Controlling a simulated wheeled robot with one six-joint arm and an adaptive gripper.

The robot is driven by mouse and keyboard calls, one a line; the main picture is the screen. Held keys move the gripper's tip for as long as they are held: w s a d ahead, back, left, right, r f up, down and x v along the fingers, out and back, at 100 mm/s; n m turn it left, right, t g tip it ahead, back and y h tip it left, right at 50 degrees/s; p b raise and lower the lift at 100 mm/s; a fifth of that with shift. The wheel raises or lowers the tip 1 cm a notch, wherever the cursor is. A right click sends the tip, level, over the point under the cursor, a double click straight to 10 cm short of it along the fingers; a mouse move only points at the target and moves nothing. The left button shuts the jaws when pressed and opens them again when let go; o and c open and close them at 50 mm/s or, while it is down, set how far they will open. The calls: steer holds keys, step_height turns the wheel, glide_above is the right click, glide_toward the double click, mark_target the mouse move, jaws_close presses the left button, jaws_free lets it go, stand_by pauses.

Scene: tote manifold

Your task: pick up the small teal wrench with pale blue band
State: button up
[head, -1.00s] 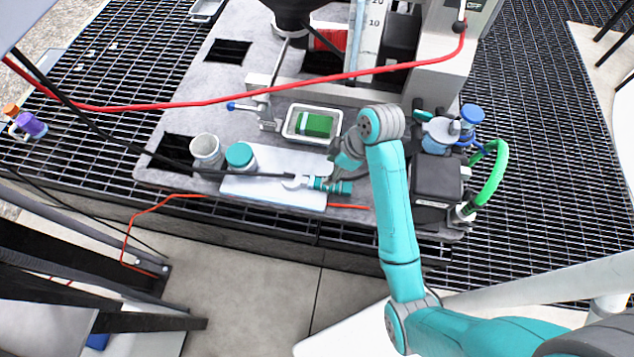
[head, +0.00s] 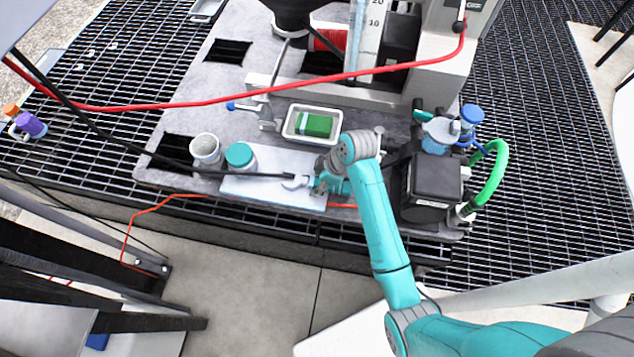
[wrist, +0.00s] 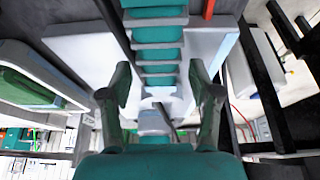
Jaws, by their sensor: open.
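The teal wrench (wrist: 157,55) lies on a pale flat board (wrist: 90,45), with lighter bands across its ridged teal handle in the wrist view. Its whitish end (head: 294,182) shows in the head view, left of my gripper (head: 323,182). My gripper also shows in the wrist view (wrist: 160,86), its fingers spread apart, one on each side of the wrench's line. The fingers appear clear of the handle and hold nothing. My gripper and arm hide much of the handle in the head view. The height of the fingertips above the board is hard to tell.
A white jar with a teal lid (head: 240,156) and a white cup (head: 206,150) stand to the left. A tray (head: 290,122) with a green block (head: 314,124) is behind. A black cable (head: 110,143) crosses near the wrench. A dark box (head: 434,180) stands right.

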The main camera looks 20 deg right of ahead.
jaws_close()
steer(key=shift+r, duration=0.1)
